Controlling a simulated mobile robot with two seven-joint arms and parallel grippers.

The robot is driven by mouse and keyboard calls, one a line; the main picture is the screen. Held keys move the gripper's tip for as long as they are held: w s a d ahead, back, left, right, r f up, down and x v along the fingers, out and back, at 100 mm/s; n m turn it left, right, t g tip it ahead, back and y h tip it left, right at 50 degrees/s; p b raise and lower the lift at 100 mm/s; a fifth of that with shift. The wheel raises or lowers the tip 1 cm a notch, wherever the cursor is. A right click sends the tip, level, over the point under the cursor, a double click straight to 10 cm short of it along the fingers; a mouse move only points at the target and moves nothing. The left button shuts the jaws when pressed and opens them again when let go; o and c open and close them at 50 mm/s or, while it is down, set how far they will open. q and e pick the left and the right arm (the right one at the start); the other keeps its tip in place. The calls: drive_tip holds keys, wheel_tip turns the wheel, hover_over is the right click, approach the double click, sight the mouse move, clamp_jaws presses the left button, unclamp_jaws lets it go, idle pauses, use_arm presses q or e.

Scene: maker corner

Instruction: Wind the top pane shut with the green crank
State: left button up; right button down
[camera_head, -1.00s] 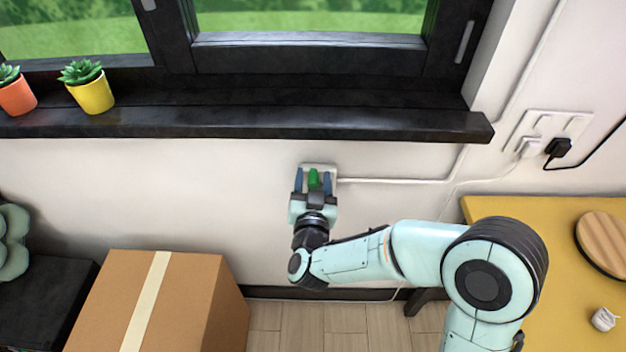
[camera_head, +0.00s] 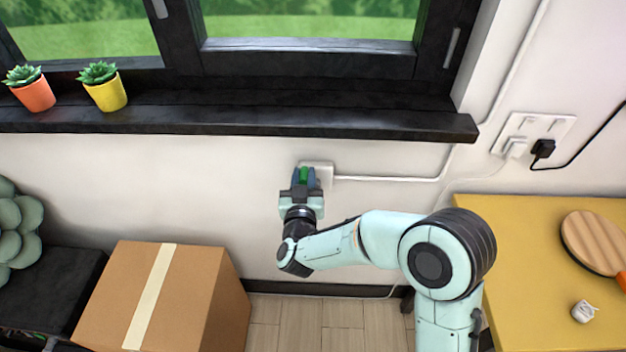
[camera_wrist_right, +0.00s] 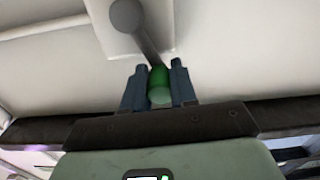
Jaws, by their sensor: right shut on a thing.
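The green crank handle (camera_head: 303,174) is at the white wall box (camera_head: 322,174) below the window sill. My right gripper (camera_head: 304,178) is shut on the handle, one finger on each side of it. In the right wrist view the green handle (camera_wrist_right: 159,84) sits between the two blue-grey fingers (camera_wrist_right: 159,86). A grey crank arm (camera_wrist_right: 148,42) runs from it up to a round grey hub (camera_wrist_right: 126,15). The lower part of the window (camera_head: 310,65) shows at the top; its top pane is out of view. My left gripper is not in view.
A dark sill (camera_head: 230,120) juts out above the gripper, with two potted succulents (camera_head: 107,90) at its left. A cardboard box (camera_head: 190,300) stands at lower left. A yellow table (camera_head: 530,260) stands at right. A white cable (camera_head: 390,179) runs along the wall.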

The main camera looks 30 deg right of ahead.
drive_tip(key=shift+w+a+n+p, duration=0.15)
drive_tip(key=shift+a+n+p, duration=0.2)
drive_tip(key=shift+n, duration=0.25)
drive_tip(key=shift+w+a+f+n+p, duration=0.1)
drive_tip(key=shift+a+f+n+p, duration=0.1)
drive_tip(key=shift+n+p, duration=0.15)
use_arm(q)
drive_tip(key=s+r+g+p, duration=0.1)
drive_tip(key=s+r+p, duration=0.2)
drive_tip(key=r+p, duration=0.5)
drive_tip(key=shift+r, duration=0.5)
use_arm(e)
wheel_tip(320, 180, down, 8)
drive_tip(key=w+a+n, duration=0.1)
drive_tip(key=a+n, duration=0.1)
drive_tip(key=n, duration=1.2)
drive_tip(key=shift+w+r+n, duration=0.15)
drive_tip(key=shift+r+n, duration=0.1)
drive_tip(key=shift+n, duration=0.1)
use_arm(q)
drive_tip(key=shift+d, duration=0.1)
use_arm(e)
drive_tip(key=c, duration=0.9)
unclamp_jaws()
